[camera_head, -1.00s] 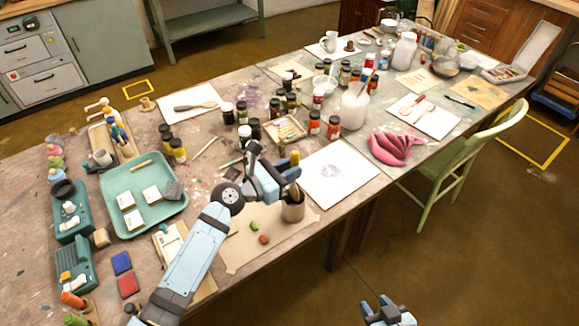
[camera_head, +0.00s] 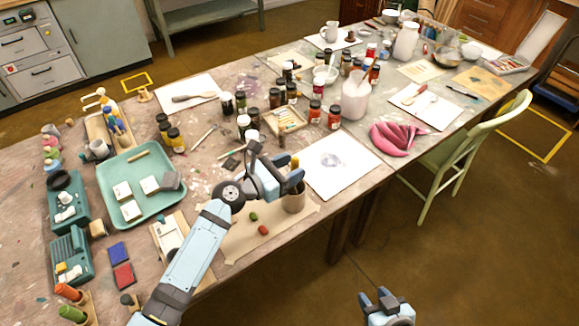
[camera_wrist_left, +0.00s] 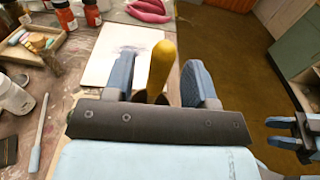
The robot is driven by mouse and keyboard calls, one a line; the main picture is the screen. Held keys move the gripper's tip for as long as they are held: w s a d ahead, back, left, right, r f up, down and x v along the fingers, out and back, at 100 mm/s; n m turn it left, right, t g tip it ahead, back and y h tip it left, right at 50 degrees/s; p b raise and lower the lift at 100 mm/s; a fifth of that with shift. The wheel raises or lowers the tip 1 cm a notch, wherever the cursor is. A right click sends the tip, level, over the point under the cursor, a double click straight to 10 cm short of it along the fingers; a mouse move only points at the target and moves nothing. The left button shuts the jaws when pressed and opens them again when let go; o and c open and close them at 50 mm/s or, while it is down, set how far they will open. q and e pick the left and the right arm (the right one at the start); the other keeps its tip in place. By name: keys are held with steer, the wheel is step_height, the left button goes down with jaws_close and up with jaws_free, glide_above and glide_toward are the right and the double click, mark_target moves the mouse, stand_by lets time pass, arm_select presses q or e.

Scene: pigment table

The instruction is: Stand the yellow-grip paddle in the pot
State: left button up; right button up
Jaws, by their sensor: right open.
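The yellow-grip paddle (camera_wrist_left: 162,68) shows in the left wrist view as a yellow rounded handle, end up, between my left gripper's two blue fingers. My left gripper (camera_wrist_left: 158,82) is open, with a gap on each side of the handle. In the head view my left gripper (camera_head: 285,180) is at the rim of the brown-grey pot (camera_head: 294,203). The paddle appears to stand in the pot; its lower part is hidden by the gripper and pot wall. My right gripper (camera_head: 384,301) is open and empty, off the table's front edge; it also shows in the left wrist view (camera_wrist_left: 290,132).
White paper (camera_head: 340,168) lies just right of the pot. Red and green lumps (camera_head: 262,230) lie in front of it on brown paper. Several paint jars (camera_head: 333,118) stand behind. A teal tray (camera_head: 160,205) is to the left. A green chair (camera_head: 470,150) stands at right.

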arm_select(q)
steer(key=shift+s+a, duration=0.1)
steer(key=f+v, duration=0.1)
steer(key=v, duration=1.2)
steer(key=shift+a+r, duration=0.25)
steer(key=shift+r, duration=0.3)
steer(key=shift+s, duration=0.2)
